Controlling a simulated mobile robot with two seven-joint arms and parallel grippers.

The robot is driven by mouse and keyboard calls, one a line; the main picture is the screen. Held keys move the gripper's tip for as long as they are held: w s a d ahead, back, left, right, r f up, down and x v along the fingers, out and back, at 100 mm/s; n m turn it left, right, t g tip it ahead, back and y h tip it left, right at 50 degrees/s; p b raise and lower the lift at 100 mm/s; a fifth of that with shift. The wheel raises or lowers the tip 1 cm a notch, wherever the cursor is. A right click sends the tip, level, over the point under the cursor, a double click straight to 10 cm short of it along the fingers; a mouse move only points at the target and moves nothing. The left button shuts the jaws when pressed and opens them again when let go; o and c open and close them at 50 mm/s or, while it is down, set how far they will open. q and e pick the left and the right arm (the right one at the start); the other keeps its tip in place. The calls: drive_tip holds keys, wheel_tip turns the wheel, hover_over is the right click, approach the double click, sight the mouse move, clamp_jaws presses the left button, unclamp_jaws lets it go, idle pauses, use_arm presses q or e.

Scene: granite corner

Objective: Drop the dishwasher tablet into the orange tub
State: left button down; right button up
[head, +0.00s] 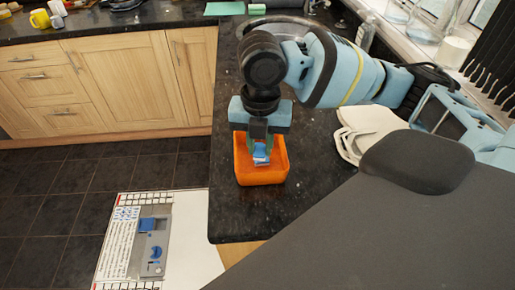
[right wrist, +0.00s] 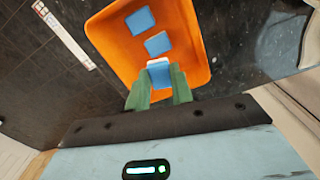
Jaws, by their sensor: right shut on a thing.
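The dishwasher tablet, blue and white, is between the green fingertips of my right gripper (head: 260,148); the tablet (head: 261,159) shows just below them. In the right wrist view the tablet (right wrist: 160,72) sits between the fingers of the gripper (right wrist: 159,84), which is shut on it. The orange tub (head: 243,172) stands on the dark granite worktop, and the gripper points down over its opening. In the right wrist view the tub (right wrist: 105,35) holds two blue tablets (right wrist: 158,43) on its floor. My left gripper is not in view.
The worktop's near edge lies just in front of the tub. An open white dishwasher door (head: 190,235) with a grey dispenser (head: 150,250) is below left. A pale, dish-like object (head: 365,125) lies right of the tub. A yellow mug (head: 40,19) stands on the far counter.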

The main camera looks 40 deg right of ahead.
drive_tip(key=shift+r, duration=0.1)
drive_tip(key=o, duration=1)
drive_tip(key=shift+o, duration=0.2)
drive_tip(key=shift+r, duration=0.2)
wheel_tip(320, 180, up, 7)
drive_tip(key=shift+r+p, duration=0.2)
drive_tip(key=shift+p, duration=0.4)
